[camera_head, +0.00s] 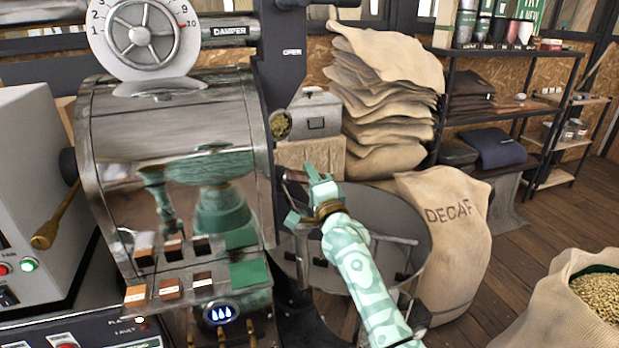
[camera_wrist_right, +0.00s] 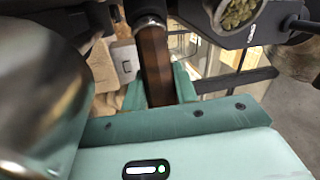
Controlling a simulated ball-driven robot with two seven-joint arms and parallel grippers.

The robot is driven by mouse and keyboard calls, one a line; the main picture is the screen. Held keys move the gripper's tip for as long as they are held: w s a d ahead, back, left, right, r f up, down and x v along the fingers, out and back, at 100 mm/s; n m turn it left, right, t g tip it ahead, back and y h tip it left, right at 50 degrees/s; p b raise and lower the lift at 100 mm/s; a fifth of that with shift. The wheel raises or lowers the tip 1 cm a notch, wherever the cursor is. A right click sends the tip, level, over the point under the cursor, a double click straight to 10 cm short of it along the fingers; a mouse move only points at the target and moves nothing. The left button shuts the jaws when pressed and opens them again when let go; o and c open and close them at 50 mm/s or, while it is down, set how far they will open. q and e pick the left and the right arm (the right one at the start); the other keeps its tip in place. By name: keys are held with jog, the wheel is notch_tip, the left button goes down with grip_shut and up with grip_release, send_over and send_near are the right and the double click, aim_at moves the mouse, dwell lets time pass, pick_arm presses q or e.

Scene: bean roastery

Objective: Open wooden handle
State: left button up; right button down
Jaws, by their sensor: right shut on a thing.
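In the right wrist view a brown wooden handle (camera_wrist_right: 155,62) with a metal collar at its upper end runs down between the fingers of my right gripper (camera_wrist_right: 158,92). The fingers are shut on it, one on each side. In the head view my right gripper (camera_head: 308,196) is at the right front of the roaster drum (camera_head: 170,120), above the round cooling tray (camera_head: 415,215). There the handle is mostly hidden by the gripper. My left gripper is not in view.
A small round opening with greenish beans (camera_head: 280,124) is just above the gripper. A yellowish-brown handle (camera_head: 55,215) sticks out left of the drum. The DECAF sack (camera_head: 450,235) stands right of the tray, with a bean-filled sack (camera_head: 560,305) further right. Wooden floor (camera_head: 520,250) lies between.

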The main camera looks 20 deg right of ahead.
jog(key=s+d+p, duration=0.4)
jog(key=s+d, duration=0.1)
jog(key=d, duration=0.3)
jog(key=shift+s+d+p, duration=0.15)
jog(key=shift+d+p, duration=0.2)
jog(key=shift+p, duration=0.05)
jog(key=shift+f, duration=0.1)
jog(key=c, duration=1.1)
grip_release()
jog(key=p+v, duration=0.2)
jog(key=v, duration=1.4)
jog(key=shift+s+p, duration=0.2)
jog(key=shift+p, duration=0.2)
